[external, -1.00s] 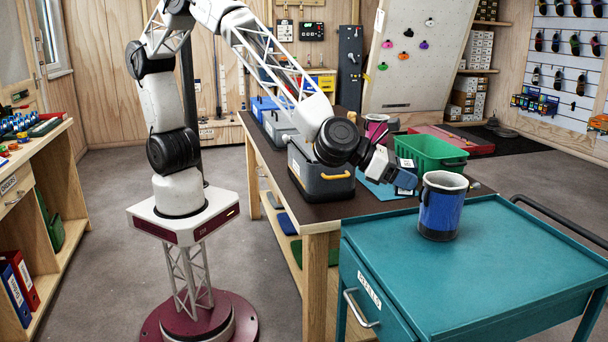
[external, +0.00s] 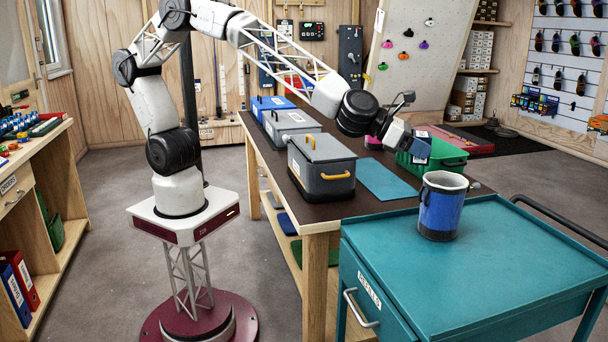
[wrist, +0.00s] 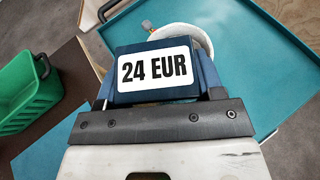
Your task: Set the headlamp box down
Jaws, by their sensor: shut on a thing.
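The headlamp box (wrist: 122,46) is dark blue with a white "24 EUR" label facing the wrist camera. My gripper (wrist: 156,78) is shut on it, with one finger on each side. In the external view the box (external: 424,148) hangs at the end of my gripper (external: 408,142), in the air in front of the green bin and above the far right part of the brown table. Its underside and whatever is directly beneath it cannot be made out.
A blue mat (external: 380,180) lies bare on the brown table beside a grey toolbox (external: 322,178). A green bin (external: 448,157) stands behind. A teal cart (external: 480,270) holds a blue pot with a pale rim (external: 440,212); its top is otherwise clear.

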